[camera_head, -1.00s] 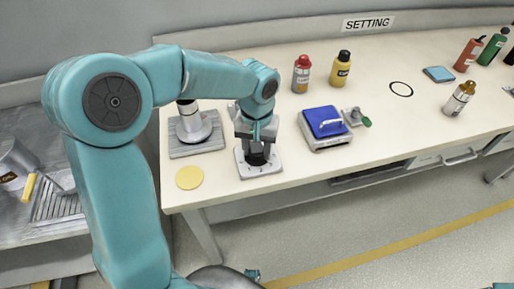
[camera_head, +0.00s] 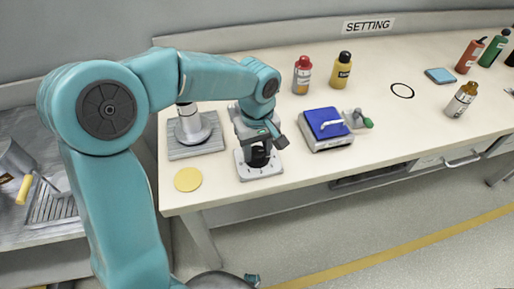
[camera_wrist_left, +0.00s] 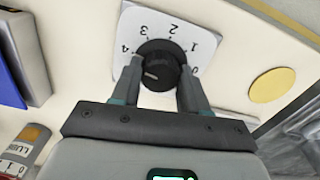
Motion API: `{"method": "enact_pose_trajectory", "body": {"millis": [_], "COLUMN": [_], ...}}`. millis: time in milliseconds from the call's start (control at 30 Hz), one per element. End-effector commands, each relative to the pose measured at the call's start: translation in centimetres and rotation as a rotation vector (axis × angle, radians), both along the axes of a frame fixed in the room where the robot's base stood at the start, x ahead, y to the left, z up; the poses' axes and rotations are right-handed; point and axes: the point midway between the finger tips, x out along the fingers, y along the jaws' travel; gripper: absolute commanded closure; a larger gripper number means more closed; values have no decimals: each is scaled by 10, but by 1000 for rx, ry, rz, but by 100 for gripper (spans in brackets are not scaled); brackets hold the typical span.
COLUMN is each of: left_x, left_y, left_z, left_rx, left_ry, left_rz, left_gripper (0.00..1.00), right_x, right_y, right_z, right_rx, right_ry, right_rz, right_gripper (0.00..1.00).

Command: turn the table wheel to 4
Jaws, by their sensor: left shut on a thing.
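The table wheel is a round black knob (camera_wrist_left: 160,70) on a white plate (camera_wrist_left: 208,50) marked 0 to 4. In the left wrist view a pale mark on the knob's face sits left of centre, toward the 4 side; I cannot tell exactly where it points. In the head view the plate (camera_head: 246,173) lies near the table's front edge, with the knob (camera_head: 259,157) partly hidden by my gripper. My left gripper (camera_head: 260,150) is shut on the knob, one finger on each side. My right gripper is not in view.
A yellow disc (camera_head: 188,179) lies left of the plate. Behind it a white cylinder (camera_head: 189,122) stands on a grey base. A blue-topped device (camera_head: 325,124) stands to the right. Red (camera_head: 302,75) and yellow (camera_head: 341,70) bottles stand at the back.

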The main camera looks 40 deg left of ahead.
Motion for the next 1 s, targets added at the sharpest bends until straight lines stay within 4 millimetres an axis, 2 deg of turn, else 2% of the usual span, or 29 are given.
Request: {"method": "enact_pose_trajectory", "body": {"millis": [400, 433, 500, 833, 1000], "left_x": [0, 0, 0, 0, 1], "left_y": [0, 0, 0, 0, 0], "left_z": [1, 1, 1, 3, 30], "left_rx": [-1, -1, -1, -1, -1], "left_ry": [-1, -1, -1, -2, -5], "left_rz": [10, 10, 10, 8, 9], "left_gripper": [86, 49, 30, 30, 30], "right_x": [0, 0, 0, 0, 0], "right_y": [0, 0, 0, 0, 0], "right_z": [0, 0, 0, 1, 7], "right_rx": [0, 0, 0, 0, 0], "right_ry": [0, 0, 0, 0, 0], "right_rz": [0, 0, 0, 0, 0], "right_gripper": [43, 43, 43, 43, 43]}}
